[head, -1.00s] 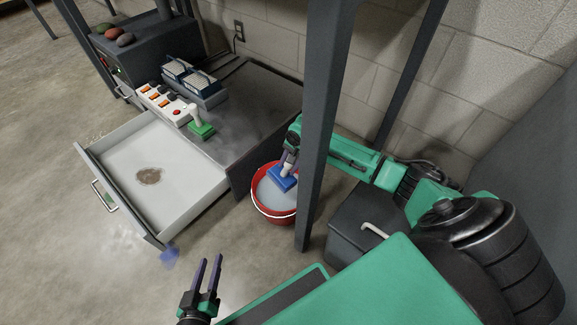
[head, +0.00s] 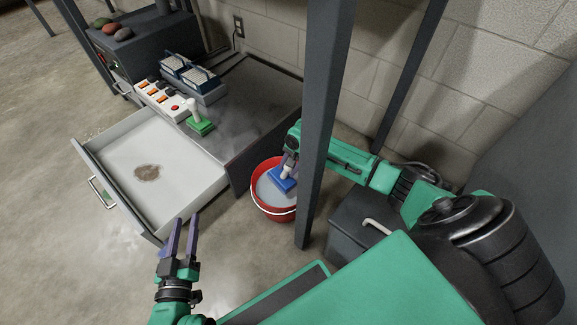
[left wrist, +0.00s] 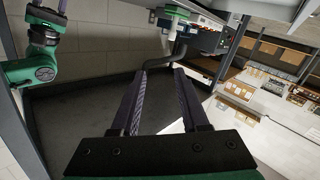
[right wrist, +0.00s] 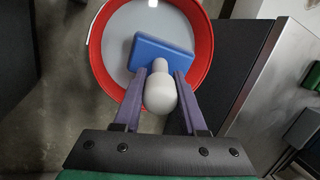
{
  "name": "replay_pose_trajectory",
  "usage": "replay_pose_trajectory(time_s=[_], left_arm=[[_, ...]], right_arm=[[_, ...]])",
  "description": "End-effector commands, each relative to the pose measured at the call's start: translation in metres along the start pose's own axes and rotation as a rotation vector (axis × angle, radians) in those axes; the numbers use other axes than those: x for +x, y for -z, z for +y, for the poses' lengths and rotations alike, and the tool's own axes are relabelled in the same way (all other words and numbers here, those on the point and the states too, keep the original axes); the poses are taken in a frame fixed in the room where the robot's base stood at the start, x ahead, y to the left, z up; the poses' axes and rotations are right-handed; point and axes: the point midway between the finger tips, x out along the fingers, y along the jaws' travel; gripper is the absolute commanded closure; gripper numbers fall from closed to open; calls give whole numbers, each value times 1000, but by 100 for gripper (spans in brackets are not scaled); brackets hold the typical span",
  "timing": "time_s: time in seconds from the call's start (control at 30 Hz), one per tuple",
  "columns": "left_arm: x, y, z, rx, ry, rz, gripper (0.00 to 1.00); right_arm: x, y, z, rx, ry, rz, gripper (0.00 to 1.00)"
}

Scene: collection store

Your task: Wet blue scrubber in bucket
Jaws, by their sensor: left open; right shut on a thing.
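The blue scrubber (head: 283,180) has a white knob handle and a flat blue block. My right gripper (head: 289,160) is shut on its white handle, which also shows between the fingers in the right wrist view (right wrist: 158,92). The blue block (right wrist: 160,55) is within the rim of the red bucket (head: 275,212), over or in the pale grey liquid (right wrist: 122,38); I cannot tell how deep it sits. My left gripper (head: 181,237) is open and empty, in front of the open drawer's near corner.
The open white drawer (head: 190,172) has a brown stain (head: 148,172) on its floor. A green scrubber (head: 200,124) stands on the cabinet top (head: 245,105) by a power strip (head: 163,102). A dark grey post (head: 322,130) rises just right of the bucket.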

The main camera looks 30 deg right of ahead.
Motion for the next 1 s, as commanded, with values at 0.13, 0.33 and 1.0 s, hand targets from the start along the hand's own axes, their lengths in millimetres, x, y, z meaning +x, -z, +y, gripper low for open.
replay_pose_trajectory(time_s=[0.13,0.33,1.0], left_arm=[[9,19,0,11,-3,54,55],[16,43,1,30,-12,123,55],[32,123,7,94,-42,348,55]], right_arm=[[5,0,1,0,0,0,100],[11,1,3,-1,0,0,100],[29,3,8,0,0,0,100]])
